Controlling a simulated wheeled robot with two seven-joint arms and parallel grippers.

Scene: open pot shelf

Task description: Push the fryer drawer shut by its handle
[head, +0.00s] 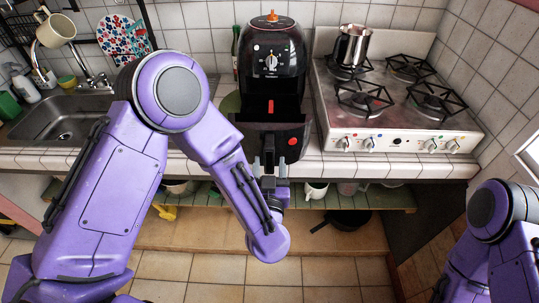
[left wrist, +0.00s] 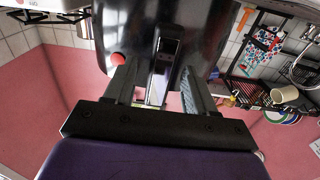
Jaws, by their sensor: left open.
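The black air fryer (head: 270,62) stands on the counter with its drawer (head: 291,140) pulled out towards me. The drawer handle (left wrist: 165,62) shows in the left wrist view as a dark bar with a pale edge, projecting towards my left gripper (left wrist: 157,92). In the head view my left gripper (head: 270,167) is at the drawer's front, below its rim. Its two fingers are open, one on each side of the handle; I cannot tell whether they touch it. My right gripper is out of view; only part of my right arm shows at lower right.
A white gas stove (head: 400,135) with a metal pot (head: 352,45) stands right of the fryer. A sink (head: 65,118) is at the left. Below the counter, a shelf (head: 370,200) holds a white mug (head: 316,190), with a dark pan (head: 345,219) lower down.

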